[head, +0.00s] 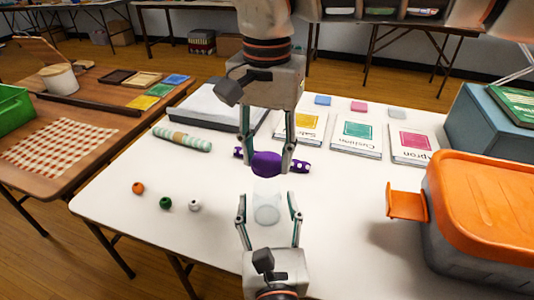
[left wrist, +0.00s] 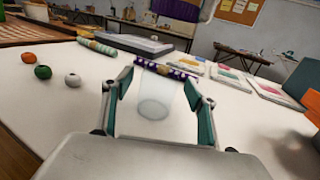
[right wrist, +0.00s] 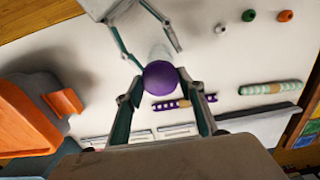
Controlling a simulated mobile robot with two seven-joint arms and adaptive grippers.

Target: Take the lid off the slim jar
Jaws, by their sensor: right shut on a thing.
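The slim jar (head: 267,208) is clear and whitish and stands upright on the white table. It also shows in the left wrist view (left wrist: 153,107). Its lid (head: 266,164) is round and purple, and shows in the right wrist view (right wrist: 160,77). My right gripper (head: 266,168) is shut on the lid from the far side, above the jar. I cannot tell whether lid and jar touch. My left gripper (head: 268,218) is open, one finger on each side of the jar, with gaps showing between fingers and glass.
A purple dotted roll (head: 300,167) lies behind the jar, a pale green roll (head: 182,140) to its left. Orange (head: 138,188), green (head: 166,203) and white (head: 194,205) beads lie left. A grey bin with an orange lid (head: 490,190) stands right. Packets (head: 356,137) lie at the back.

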